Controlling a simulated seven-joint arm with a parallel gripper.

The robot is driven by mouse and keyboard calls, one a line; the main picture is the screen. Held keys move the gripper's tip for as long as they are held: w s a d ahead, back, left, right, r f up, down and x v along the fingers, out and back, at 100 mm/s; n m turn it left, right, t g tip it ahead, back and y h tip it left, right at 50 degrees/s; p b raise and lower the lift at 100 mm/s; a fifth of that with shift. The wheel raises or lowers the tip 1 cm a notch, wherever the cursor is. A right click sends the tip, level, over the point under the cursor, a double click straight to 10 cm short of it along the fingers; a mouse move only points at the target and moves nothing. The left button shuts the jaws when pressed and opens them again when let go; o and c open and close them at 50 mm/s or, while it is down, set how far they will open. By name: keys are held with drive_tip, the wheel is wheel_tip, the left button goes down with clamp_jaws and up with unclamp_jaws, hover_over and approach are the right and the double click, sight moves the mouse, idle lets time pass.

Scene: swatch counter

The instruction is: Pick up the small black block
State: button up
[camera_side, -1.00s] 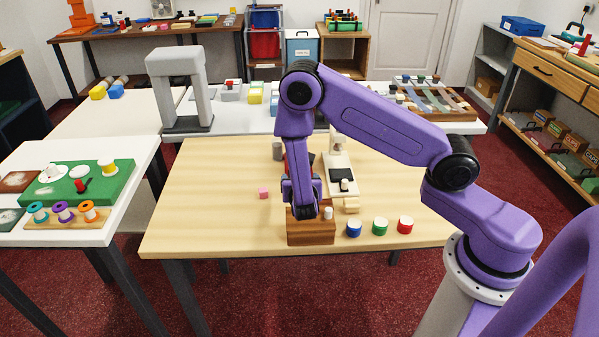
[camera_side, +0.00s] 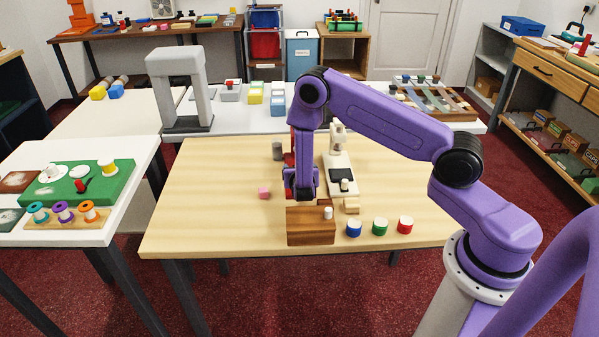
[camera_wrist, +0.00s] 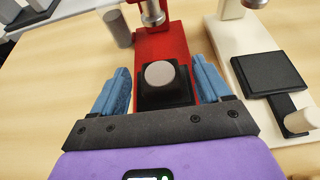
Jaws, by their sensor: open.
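In the wrist view a small black block (camera_wrist: 152,97) with a round grey top sits on the base of a red stand (camera_wrist: 172,48). My gripper (camera_wrist: 162,78) is open, its blue fingers apart on the left and right of the block. I cannot tell the height gap between fingers and block. In the side view my gripper (camera_side: 303,194) hangs over the light wooden table, just behind a brown wooden block (camera_side: 311,228). It hides the black block and most of the red stand (camera_side: 289,160) there.
A cream stand (camera_wrist: 232,45) with a black plate (camera_wrist: 274,74) is close on the right. A grey cylinder (camera_wrist: 117,28) stands behind left.

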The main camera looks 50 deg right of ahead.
drive_tip(key=shift+c, duration=0.3)
drive_tip(key=c, duration=1.1)
drive_tip(key=shift+r, duration=0.8)
drive_tip(key=s+r, duration=0.3)
drive_tip(key=s, duration=0.1)
drive_tip(key=s+a+r, duration=0.1)
drive_tip(key=s+r, duration=0.3)
drive_tip(key=s, duration=0.1)
drive_tip(key=s+a+r, duration=0.1)
drive_tip(key=s+r, duration=0.3)
drive_tip(key=shift+s+a+r, duration=0.15)
drive_tip(key=shift+s+r, duration=0.05)
drive_tip(key=shift+s, duration=0.1)
